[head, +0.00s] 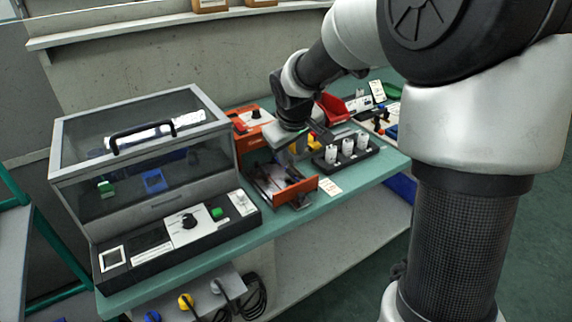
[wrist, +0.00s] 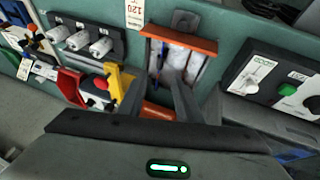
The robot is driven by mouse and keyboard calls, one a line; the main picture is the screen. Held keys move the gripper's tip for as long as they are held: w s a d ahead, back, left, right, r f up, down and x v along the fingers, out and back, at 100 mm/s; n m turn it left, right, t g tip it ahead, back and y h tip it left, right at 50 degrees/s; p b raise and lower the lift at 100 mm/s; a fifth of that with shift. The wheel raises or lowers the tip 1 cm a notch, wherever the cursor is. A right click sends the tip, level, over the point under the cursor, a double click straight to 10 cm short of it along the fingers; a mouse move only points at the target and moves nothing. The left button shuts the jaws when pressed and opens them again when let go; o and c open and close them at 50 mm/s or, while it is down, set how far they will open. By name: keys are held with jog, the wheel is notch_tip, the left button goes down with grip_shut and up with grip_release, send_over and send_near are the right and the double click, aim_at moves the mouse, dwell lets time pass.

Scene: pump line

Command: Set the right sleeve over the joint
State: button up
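Three white sleeves stand in a black rack (head: 336,170): a left one (head: 331,154), a middle one (head: 348,147) and a right one (head: 361,143). The wrist view shows them too (wrist: 101,47); any size marks on them are too small to read. The orange-fronted fixture (head: 293,194) lies left of the rack. Its pale bed (wrist: 188,62) holds thin dark and blue strands (wrist: 162,52); I cannot make out the joint itself. My gripper (wrist: 158,80) points down over this fixture. Its fingers are apart, with nothing seen between them.
A clear-lidded case (head: 140,150) with a black handle and a control panel (head: 180,235) fills the bench's left. A red bin (head: 332,106) and a yellow-and-red device (wrist: 110,85) stand behind the rack. A paper tag (head: 330,187) lies near the bench's front edge.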

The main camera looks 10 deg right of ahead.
aim_at(291, 172)
jog(key=b+x, duration=0.2)
jog(key=x, duration=0.8)
jog(key=shift+c, duration=0.3)
grip_shut()
